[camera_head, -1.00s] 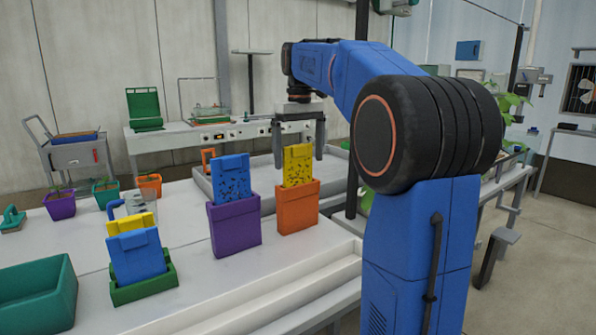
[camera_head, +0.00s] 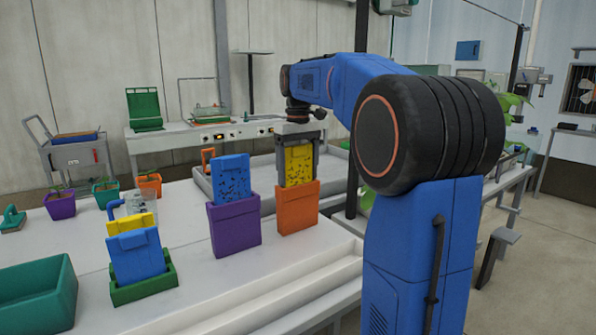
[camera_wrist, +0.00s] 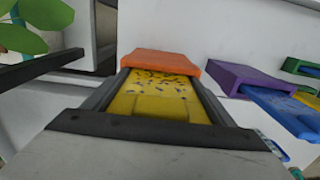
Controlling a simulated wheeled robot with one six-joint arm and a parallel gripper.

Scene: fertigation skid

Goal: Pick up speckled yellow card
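The speckled yellow card (camera_head: 299,168) stands upright in the orange holder (camera_head: 298,210), with its lower end hidden inside it. My gripper (camera_head: 298,170) is above the holder, its two dark fingers pointing down along the card's left and right edges. In the wrist view the card (camera_wrist: 160,92) fills the space between the fingers (camera_wrist: 157,90), with no clear gap at either side. The gripper looks shut on the card. The orange holder (camera_wrist: 160,62) lies just beyond the fingertips there.
A purple holder (camera_head: 236,226) with a speckled blue card (camera_head: 231,180) stands just left. A green holder (camera_head: 144,288) with a plain blue card (camera_head: 136,258) and a yellow card (camera_head: 130,222) is nearer. A teal bin (camera_head: 38,296) is at lower left.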

